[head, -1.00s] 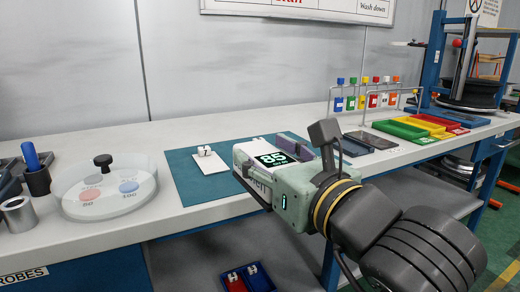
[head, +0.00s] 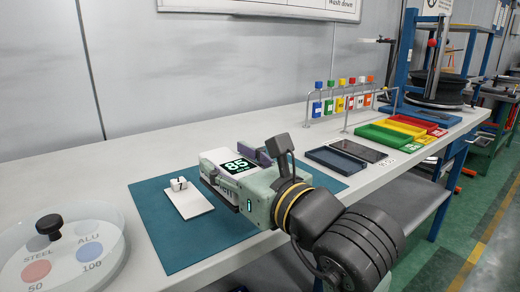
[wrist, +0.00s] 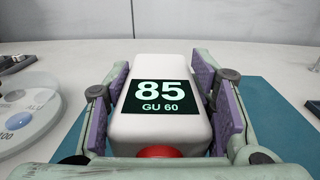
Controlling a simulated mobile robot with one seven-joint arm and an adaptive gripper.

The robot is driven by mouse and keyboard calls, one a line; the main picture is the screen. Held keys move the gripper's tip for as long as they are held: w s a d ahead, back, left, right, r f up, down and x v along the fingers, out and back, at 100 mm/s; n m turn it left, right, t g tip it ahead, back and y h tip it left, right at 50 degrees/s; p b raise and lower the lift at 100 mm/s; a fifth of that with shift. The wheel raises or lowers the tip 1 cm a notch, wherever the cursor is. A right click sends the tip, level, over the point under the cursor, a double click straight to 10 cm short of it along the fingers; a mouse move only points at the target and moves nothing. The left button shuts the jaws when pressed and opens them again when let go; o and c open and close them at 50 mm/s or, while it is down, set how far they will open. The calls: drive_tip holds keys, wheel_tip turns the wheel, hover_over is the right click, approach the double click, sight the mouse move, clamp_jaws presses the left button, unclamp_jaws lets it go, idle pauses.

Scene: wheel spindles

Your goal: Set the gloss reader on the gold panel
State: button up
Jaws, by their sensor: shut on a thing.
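The gloss reader (head: 226,168) is a white box with a dark display reading 85. It also fills the middle of the wrist view (wrist: 155,126), where the display adds "GU 60". My gripper (head: 242,172) is shut on it, with a purple pad along each side in the wrist view (wrist: 160,100). The reader appears over the teal mat; its height above the mat is hard to tell. I cannot pick out a gold panel in these views; my gripper and the reader hide part of the bench.
A white plate with a marker "7" (head: 190,204) lies on the teal mat (head: 165,245). A clear round dial with a black knob (head: 60,255) is at left. A dark blue tray (head: 334,160), a dark flat slab (head: 358,150) and coloured trays (head: 383,139) stand along the bench.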

drive_tip(key=p, duration=0.1)
drive_tip(key=w+p, duration=0.1)
drive_tip(key=shift+w+d+r+p, duration=0.3)
drive_tip(key=shift+d+r+p, duration=0.05)
drive_tip(key=shift+p, duration=0.05)
drive_tip(key=w+d, duration=0.1)
drive_tip(key=w, duration=0.2)
drive_tip(key=w+d+f, duration=0.1)
drive_tip(key=w, duration=0.2)
drive_tip(key=w+d, duration=0.2)
drive_tip(key=w, duration=0.1)
drive_tip(key=shift+f, duration=0.35)
drive_tip(key=shift+w+d+f, duration=0.1)
drive_tip(key=shift+w+f, duration=0.05)
drive_tip(key=shift+f, duration=0.75)
drive_tip(key=shift+w+d+f, duration=0.1)
drive_tip(key=shift+w+f, duration=0.05)
drive_tip(key=shift+f, duration=0.75)
drive_tip(key=shift+f, duration=0.2)
drive_tip(key=o, duration=1.6)
drive_tip(key=shift+a, duration=0.1)
